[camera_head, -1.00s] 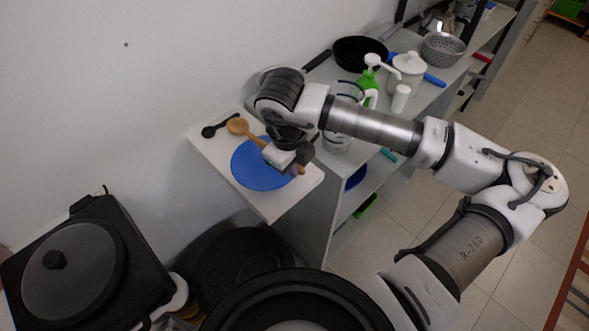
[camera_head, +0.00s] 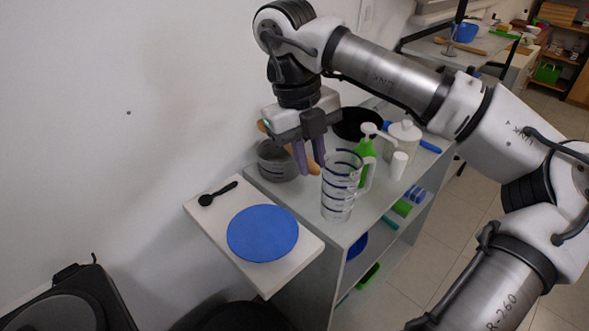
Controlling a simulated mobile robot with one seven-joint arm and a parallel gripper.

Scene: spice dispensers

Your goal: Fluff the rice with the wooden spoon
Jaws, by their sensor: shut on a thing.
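My gripper (camera_head: 310,164) is shut on the wooden spoon (camera_head: 314,167) and holds it raised above the shelf unit, left of the glass jug. One light-brown end of the spoon shows below the fingers and another part (camera_head: 262,126) shows left of the gripper body; the middle is hidden behind the gripper. A grey pot (camera_head: 277,163) stands on the shelf top, below and left of my gripper. I cannot see inside it. No rice is visible. A black appliance with a round lid (camera_head: 63,305) is partly in view at the bottom left.
A blue disc (camera_head: 262,233) and a black spoon (camera_head: 217,194) lie on the white side board (camera_head: 283,272). The glass jug (camera_head: 339,188), a green pump bottle (camera_head: 364,152), a white jar (camera_head: 403,142) and a black pan (camera_head: 357,122) crowd the shelf top.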

